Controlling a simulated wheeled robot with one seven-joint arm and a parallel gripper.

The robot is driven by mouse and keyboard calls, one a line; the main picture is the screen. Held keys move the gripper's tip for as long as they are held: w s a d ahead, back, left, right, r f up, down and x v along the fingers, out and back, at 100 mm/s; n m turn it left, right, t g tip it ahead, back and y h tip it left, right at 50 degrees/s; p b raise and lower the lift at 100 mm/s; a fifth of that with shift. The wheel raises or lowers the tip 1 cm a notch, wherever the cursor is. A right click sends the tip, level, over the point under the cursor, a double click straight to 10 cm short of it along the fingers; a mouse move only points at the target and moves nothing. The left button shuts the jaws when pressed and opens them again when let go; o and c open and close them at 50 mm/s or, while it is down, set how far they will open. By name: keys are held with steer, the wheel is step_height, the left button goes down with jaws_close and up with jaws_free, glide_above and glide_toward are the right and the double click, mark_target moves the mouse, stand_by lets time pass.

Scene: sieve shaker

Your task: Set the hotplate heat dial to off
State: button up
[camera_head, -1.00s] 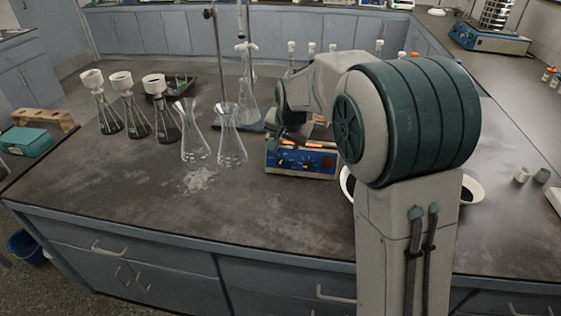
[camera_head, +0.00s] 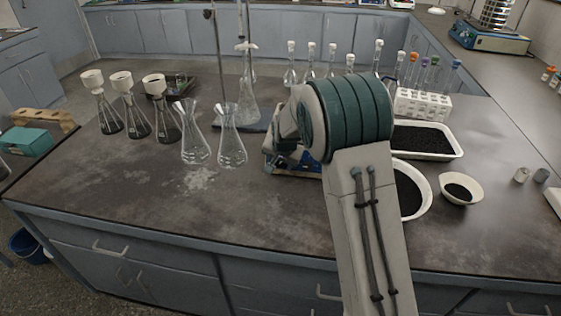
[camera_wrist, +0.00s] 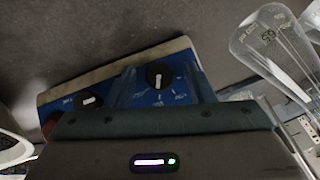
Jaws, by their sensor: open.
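The hotplate (camera_head: 309,169) stands on the bench, mostly hidden behind my arm in the head view. In the wrist view its blue front panel (camera_wrist: 178,92) fills the middle, with two black dials bearing white pointer marks. One dial (camera_wrist: 158,74) lies between the two fingers of my open gripper (camera_wrist: 161,82). The other dial (camera_wrist: 86,101) lies outside the fingers, to the left. I cannot read the dial labels, and I cannot tell whether a finger touches the nearer dial. In the head view my gripper is hidden by the arm.
Two clear flasks (camera_head: 231,140) stand just left of the hotplate; one glass flask (camera_wrist: 275,45) is close on the right in the wrist view. A retort stand (camera_head: 218,60) rises behind. A white bowl (camera_head: 424,188) and a black-filled tray (camera_head: 458,153) lie to the right.

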steer(key=c, duration=1)
